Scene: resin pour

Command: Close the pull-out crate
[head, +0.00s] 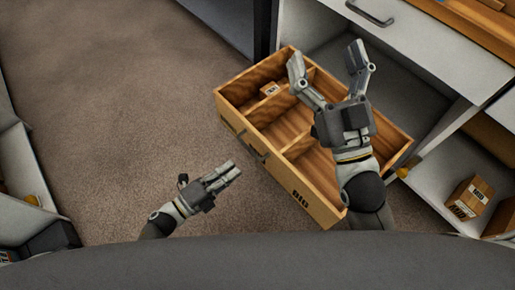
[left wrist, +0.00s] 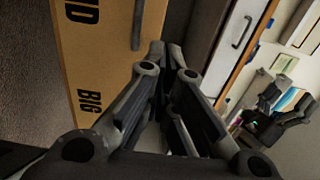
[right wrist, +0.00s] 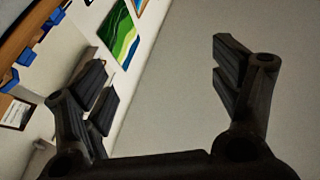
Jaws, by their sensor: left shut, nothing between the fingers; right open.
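The wooden pull-out crate (head: 250,146) stands pulled out from the white cabinet in the head view, with dividers and a small box (head: 269,90) inside. Its front has a dark handle (head: 257,154). The crate front with printed lettering also shows in the left wrist view (left wrist: 105,60). My left gripper (head: 231,170) is shut and empty, in front of the crate front, apart from the handle in the picture. My right gripper (head: 325,62) is open and empty, above the crate. It hides part of the crate's right side. Its fingers also show in the right wrist view (right wrist: 165,85).
The white cabinet (head: 440,50) has a drawer with a handle (head: 369,13). A lower shelf at right holds a small carton (head: 468,198). Another shelf unit (head: 22,170) stands at the far left. The carpeted floor (head: 120,100) between them is clear.

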